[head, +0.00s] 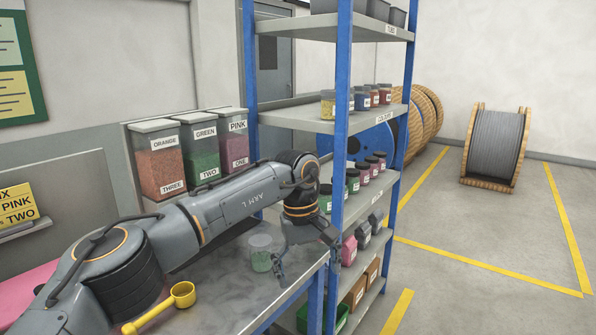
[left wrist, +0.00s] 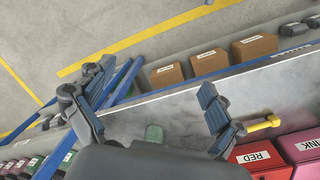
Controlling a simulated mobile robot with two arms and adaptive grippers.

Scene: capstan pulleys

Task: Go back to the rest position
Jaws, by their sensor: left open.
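My left arm reaches across the grey metal table (head: 225,283) from the lower left. My left gripper (head: 306,256) points down near the table's right end, beside the blue shelf post. In the left wrist view its two fingers (left wrist: 152,92) are spread wide with nothing between them. A small clear jar with green contents (head: 261,258) stands on the table just left of the gripper; it also shows in the left wrist view (left wrist: 154,133), partly hidden by the gripper body. My right gripper is not in view.
A yellow scoop (head: 160,306) lies on the table. Bins labelled orange (head: 160,165), green (head: 201,155) and pink (head: 235,150) stand behind my arm. A blue-posted shelf rack (head: 341,110) with jars and boxes stands close right. Open floor (head: 480,230) and cable reels lie beyond.

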